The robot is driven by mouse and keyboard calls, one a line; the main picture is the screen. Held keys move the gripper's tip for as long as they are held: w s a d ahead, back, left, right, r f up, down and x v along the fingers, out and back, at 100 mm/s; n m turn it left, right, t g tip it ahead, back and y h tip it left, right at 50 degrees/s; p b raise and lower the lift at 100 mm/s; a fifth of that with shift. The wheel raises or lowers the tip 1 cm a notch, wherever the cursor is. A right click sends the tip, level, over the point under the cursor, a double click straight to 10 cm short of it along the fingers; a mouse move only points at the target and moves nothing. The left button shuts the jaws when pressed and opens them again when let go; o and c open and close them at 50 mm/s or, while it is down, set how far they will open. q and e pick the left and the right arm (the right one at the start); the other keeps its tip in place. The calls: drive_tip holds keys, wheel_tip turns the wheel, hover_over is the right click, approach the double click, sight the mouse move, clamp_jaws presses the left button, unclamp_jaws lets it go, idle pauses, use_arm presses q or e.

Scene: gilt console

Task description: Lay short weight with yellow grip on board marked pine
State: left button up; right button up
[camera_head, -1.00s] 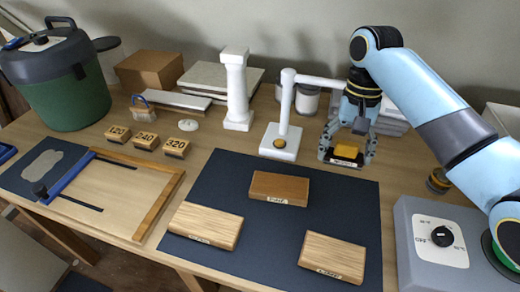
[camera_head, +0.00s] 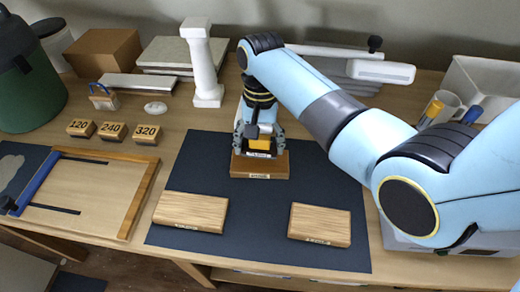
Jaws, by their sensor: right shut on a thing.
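My right gripper (camera_head: 259,146) is shut on the short weight with yellow grip (camera_head: 260,143). It holds the weight at the reddish-brown board (camera_head: 245,168) at the back of the dark mat; whether the weight touches the board I cannot tell. The gripper fingers hide the weight's sides. Two paler boards lie in front, one at left (camera_head: 191,211) and one at right (camera_head: 320,224). Each board has a small label on its front edge, too small to read surely. My left gripper is out of view.
The dark mat (camera_head: 262,255) is bare between the boards. A white pillar (camera_head: 203,65) stands behind it. Number blocks (camera_head: 112,130) and a wooden frame with a blue bar (camera_head: 127,200) lie to the left.

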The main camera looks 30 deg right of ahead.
sight(260, 153)
wheel_tip(260, 153, down, 3)
drive_tip(key=shift+r, duration=0.1)
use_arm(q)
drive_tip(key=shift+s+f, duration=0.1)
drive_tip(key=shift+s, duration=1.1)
use_arm(e)
drive_tip(key=shift+f, duration=0.25)
drive_tip(key=o, duration=0.8)
drive_tip(key=shift+f, duration=0.15)
drive_tip(key=o, duration=0.5)
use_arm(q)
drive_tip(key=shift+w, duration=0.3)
